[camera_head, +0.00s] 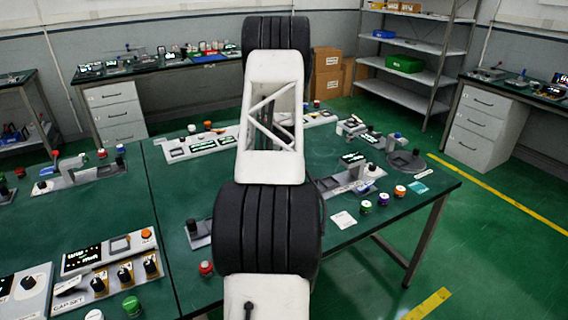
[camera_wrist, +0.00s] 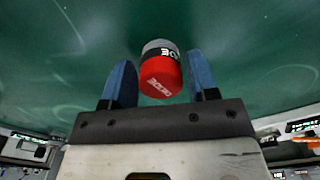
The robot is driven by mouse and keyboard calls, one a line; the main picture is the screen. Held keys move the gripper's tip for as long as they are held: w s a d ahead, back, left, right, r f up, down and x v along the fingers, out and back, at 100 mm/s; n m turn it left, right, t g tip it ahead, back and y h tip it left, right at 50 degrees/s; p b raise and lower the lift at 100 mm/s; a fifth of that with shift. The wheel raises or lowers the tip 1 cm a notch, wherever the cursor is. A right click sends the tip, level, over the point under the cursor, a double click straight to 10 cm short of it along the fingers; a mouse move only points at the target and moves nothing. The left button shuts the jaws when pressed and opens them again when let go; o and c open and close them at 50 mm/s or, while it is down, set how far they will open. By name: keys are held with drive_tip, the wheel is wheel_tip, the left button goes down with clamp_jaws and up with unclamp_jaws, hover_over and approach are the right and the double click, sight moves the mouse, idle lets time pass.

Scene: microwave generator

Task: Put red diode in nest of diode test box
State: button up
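In the wrist view a red diode (camera_wrist: 162,75), a short cylinder with a red end, a black lettered band and a grey end, lies between the two blue fingers of my gripper (camera_wrist: 162,82). The fingers are apart, with a small gap showing on each side of the diode. In the head view my arm hides the gripper. A small red-topped part (camera_head: 206,268) stands left of my arm there; I cannot tell if it is the same diode. I cannot tell which device is the diode test box; a grey device with a display (camera_head: 352,182) stands right of my arm.
Purple (camera_head: 366,207), green (camera_head: 383,199) and orange-topped (camera_head: 400,191) parts stand near the right table edge, by a white card (camera_head: 343,220). A panel with knobs (camera_head: 108,268) is at lower left. A long white device (camera_head: 200,143) lies at the back.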

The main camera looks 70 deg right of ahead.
drive_tip(key=c, duration=0.7)
drive_tip(key=shift+r, duration=0.1)
drive_tip(key=shift+r, duration=0.85)
drive_tip(key=shift+a+r, duration=0.2)
drive_tip(key=shift+r, duration=0.7)
drive_tip(key=s+a, duration=0.1)
drive_tip(key=a, duration=0.4)
drive_tip(key=s+a+r, duration=0.1)
drive_tip(key=s+a, duration=0.1)
drive_tip(key=a, duration=0.3)
drive_tip(key=s+a, duration=0.1)
drive_tip(key=a, duration=0.4)
drive_tip(key=shift+s+r, duration=0.15)
